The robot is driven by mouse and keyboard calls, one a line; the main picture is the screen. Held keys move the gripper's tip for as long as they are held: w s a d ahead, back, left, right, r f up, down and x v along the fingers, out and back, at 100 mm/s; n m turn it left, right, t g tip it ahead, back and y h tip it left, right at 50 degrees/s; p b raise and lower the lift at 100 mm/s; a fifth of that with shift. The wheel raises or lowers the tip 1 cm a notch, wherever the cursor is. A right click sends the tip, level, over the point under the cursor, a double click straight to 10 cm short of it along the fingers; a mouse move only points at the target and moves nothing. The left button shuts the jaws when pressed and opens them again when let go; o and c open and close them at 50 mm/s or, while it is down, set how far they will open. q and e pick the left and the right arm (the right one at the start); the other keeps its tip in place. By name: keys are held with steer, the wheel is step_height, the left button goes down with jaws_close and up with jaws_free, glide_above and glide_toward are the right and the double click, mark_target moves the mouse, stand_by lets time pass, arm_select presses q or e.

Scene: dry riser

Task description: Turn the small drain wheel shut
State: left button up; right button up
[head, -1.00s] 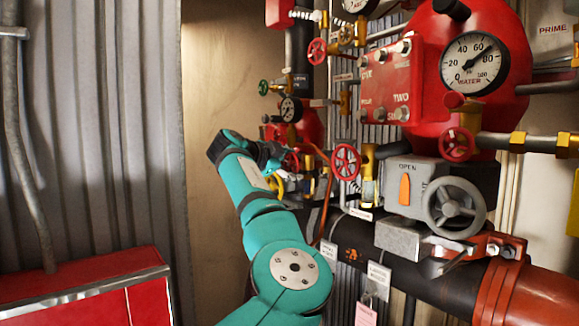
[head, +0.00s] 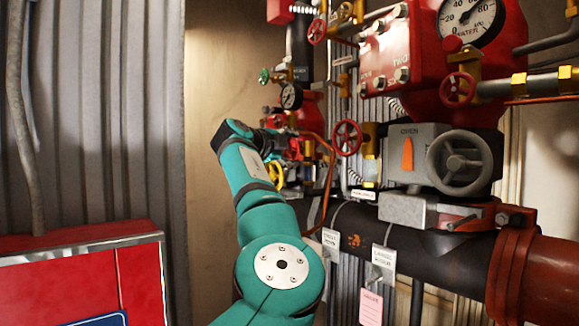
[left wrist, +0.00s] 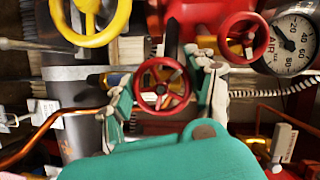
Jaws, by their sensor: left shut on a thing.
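A small red wheel (left wrist: 162,86) with spokes sits in the middle of the left wrist view. The fingers of my left gripper (left wrist: 164,92) are on either side of its rim, shut on it. In the head view my left gripper (head: 288,146) reaches in among the small valves at the back. My own wrist and fingers largely hide the held wheel there. No label on this wheel is readable. My right gripper is not in view.
A yellow wheel (head: 275,176) is close by, also in the left wrist view (left wrist: 90,20). Another red wheel (left wrist: 242,36) is beside the fingers. A red handwheel (head: 347,137), grey handwheel (head: 459,163) and black pipe (head: 350,233) stand right. A red cabinet (head: 70,285) is front left.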

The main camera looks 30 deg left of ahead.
arm_select(q)
steer(key=shift+m+t+b, duration=0.3)
steer(key=shift+m+b, duration=0.3)
steer(key=shift+b, duration=0.2)
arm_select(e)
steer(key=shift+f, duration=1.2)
arm_select(q)
steer(key=o, duration=0.9)
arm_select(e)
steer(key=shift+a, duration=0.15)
arm_select(q)
steer(key=s, duration=1.2)
steer(key=shift+r, duration=0.3)
